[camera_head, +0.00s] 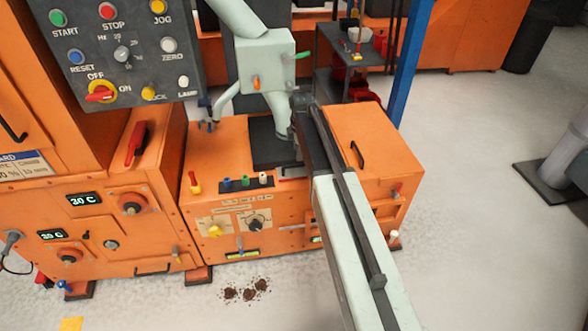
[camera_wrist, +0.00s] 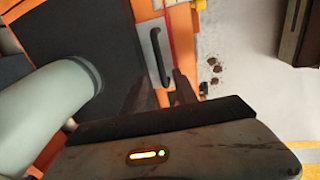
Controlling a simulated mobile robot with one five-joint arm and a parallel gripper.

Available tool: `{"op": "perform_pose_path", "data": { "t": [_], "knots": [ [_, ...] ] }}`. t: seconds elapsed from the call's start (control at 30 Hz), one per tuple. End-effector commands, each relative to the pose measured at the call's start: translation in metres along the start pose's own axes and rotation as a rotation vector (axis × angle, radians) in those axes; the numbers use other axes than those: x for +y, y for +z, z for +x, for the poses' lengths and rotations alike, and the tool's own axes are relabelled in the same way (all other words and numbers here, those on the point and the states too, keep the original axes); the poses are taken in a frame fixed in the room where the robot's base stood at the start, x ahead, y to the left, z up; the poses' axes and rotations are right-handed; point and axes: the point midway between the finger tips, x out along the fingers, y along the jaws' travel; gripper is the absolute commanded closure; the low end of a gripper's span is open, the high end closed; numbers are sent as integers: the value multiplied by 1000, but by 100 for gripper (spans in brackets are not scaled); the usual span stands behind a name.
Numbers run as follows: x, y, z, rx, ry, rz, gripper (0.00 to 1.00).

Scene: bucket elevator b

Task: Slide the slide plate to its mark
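I cannot tell for certain which part is the slide plate. A dark plate (camera_head: 272,143) lies in the top of the orange low machine, under a pale green spout. In the wrist view a dark flat surface (camera_wrist: 112,32) lies beside the pale pipe. My gripper (camera_wrist: 162,84) shows in the wrist view as two dark fingers, apart, with the lower end of a black handle (camera_wrist: 155,45) seen between them. I see no contact with it. In the head view my arm hides part of the machine and my fingertips are unclear. The mark cannot be made out.
The pale green spout (camera_head: 278,112) hangs close to my arm's far end. A grey control panel (camera_head: 115,75) overhangs at upper left. A blue post (camera_head: 407,62) stands behind, beside a dark shelf (camera_head: 342,95). Brown spill spots (camera_head: 246,292) lie on the floor.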

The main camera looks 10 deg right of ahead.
Motion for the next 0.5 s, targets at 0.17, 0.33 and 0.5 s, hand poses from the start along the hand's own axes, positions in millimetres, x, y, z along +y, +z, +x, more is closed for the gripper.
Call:
{"op": "perform_pose_path", "data": {
  "t": [0.17, 0.33, 0.5],
  "knots": [
    [-1, 0, 18, 0, -1, 2, 65],
    [-2, 1, 48, 0, -1, 4, 65],
    [-2, 1, 74, 0, -1, 4, 65]
  ]
}}
